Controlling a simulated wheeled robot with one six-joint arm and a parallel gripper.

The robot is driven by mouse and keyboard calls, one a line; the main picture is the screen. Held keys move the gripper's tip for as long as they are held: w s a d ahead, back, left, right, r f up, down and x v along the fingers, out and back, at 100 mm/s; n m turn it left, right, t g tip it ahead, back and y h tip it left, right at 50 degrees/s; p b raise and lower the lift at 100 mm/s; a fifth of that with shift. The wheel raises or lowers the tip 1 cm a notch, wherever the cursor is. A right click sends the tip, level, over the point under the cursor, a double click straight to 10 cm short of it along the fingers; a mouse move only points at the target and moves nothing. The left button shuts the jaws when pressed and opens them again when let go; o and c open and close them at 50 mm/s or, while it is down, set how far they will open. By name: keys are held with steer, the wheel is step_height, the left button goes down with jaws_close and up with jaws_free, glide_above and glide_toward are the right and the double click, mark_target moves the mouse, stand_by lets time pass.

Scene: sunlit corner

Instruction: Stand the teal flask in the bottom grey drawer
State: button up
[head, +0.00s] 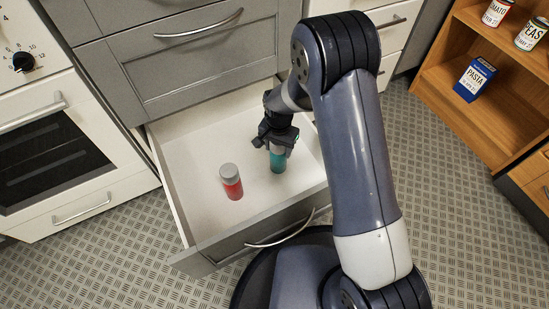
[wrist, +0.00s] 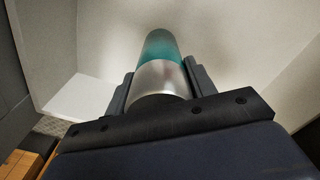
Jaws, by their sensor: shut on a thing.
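The teal flask (head: 277,161) is upright inside the open bottom grey drawer (head: 206,257), in its right part. Its lower body is teal and its top is silver. My gripper (head: 276,146) is shut on the flask's silver top from above. The wrist view shows the flask (wrist: 161,52) between the two fingers (wrist: 160,88). I cannot tell for certain whether the flask's base touches the drawer floor.
A red flask with a grey cap (head: 232,182) stands in the drawer to the left of the teal one. The closed grey drawer (head: 198,65) is above. An oven (head: 55,150) is at left; a wooden shelf (head: 500,100) with tins and a pasta box (head: 474,79) is at right.

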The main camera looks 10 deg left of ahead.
steer(key=shift+f+b, duration=0.95)
steer(key=shift+f, duration=1.35)
steer(key=shift+f, duration=0.2)
steer(key=o, duration=1.2)
step_height(320, 180, up, 12)
steer(key=p, duration=0.5)
steer(key=shift+r, duration=0.2)
